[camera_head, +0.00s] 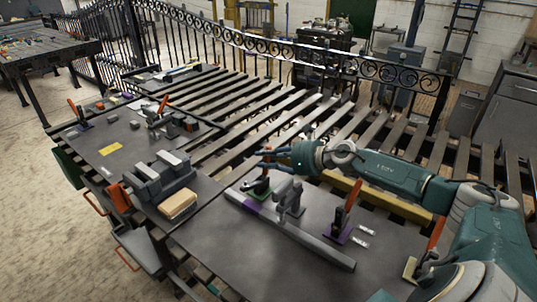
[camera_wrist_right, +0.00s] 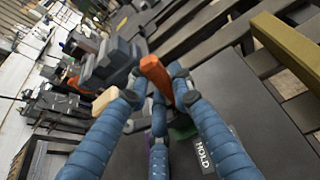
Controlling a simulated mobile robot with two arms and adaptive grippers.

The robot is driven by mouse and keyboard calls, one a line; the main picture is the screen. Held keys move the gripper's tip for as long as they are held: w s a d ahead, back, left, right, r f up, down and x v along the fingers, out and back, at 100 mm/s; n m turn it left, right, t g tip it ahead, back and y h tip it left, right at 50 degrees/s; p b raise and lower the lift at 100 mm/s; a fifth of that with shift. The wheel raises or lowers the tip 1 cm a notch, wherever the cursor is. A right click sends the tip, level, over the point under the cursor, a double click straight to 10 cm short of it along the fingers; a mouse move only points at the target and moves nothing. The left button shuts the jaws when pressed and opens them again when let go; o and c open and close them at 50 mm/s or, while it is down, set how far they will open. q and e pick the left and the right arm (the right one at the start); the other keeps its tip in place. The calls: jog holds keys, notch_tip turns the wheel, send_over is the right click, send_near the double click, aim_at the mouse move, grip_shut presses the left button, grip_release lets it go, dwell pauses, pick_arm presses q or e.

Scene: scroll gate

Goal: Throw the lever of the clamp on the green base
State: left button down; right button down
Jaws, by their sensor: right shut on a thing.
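The clamp on the green base (camera_head: 257,188) stands near the far left corner of the near steel table. Its orange lever (camera_head: 267,151) points up between the fingers of my right gripper (camera_head: 268,163). In the right wrist view the orange lever (camera_wrist_right: 156,76) rises between the blue fingers of my right gripper (camera_wrist_right: 155,95), which are closed around it. A bit of the green base (camera_wrist_right: 184,131) shows below, beside a plate reading HOLD (camera_wrist_right: 203,156). The lower lever and clamp body are mostly hidden by the fingers. My left gripper is not in view.
A long grey bar (camera_head: 310,246) and a grey bracket (camera_head: 291,198) lie just in front. Grey blocks (camera_head: 160,178) sit left. A yellow beam (camera_head: 385,203) runs behind.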

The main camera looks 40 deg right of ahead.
aim_at(268, 159)
jog(key=shift+a+r, duration=0.1)
dwell(0.3)
jog(key=c, duration=1.5)
grip_release()
jog(key=shift+s, duration=0.1)
jog(key=shift+f+v, duration=0.2)
jog(key=shift+v, duration=5.85)
jog(key=shift+a+r, duration=0.15)
